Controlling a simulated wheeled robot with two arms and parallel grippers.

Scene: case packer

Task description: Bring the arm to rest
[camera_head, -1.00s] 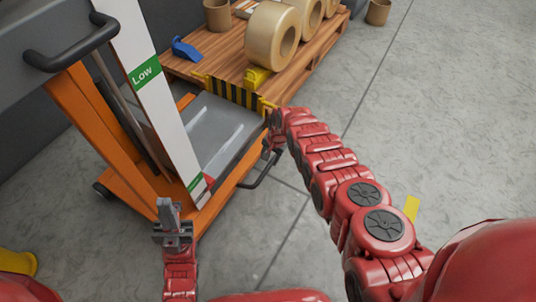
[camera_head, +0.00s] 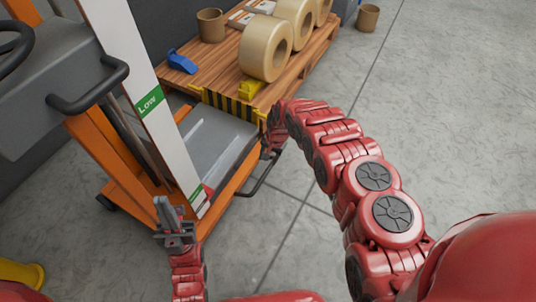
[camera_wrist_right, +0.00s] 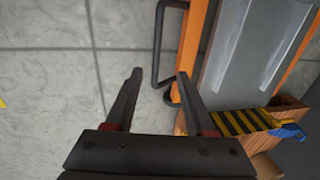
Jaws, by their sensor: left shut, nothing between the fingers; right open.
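My left gripper (camera_head: 163,208) is at the lower left of the head view. Its grey fingers are closed together, pointing up and holding nothing, in front of the orange machine's base. My right arm (camera_head: 345,165) reaches from the lower right to the machine's edge. Its gripper (camera_head: 266,153) is small and partly hidden there, beside the grey platform. In the right wrist view the right gripper (camera_wrist_right: 158,80) is open and empty, with its two dark fingers apart above the floor, near a black handle.
The orange machine (camera_head: 128,196) with a white "Low" post (camera_head: 150,104) and grey platform (camera_head: 213,141) stands at left. A black bar handle (camera_head: 262,178) juts from it. Behind is a wooden pallet (camera_head: 222,63) with tape rolls (camera_head: 265,48) and a yellow-black striped edge (camera_head: 226,104). Floor at right is clear.

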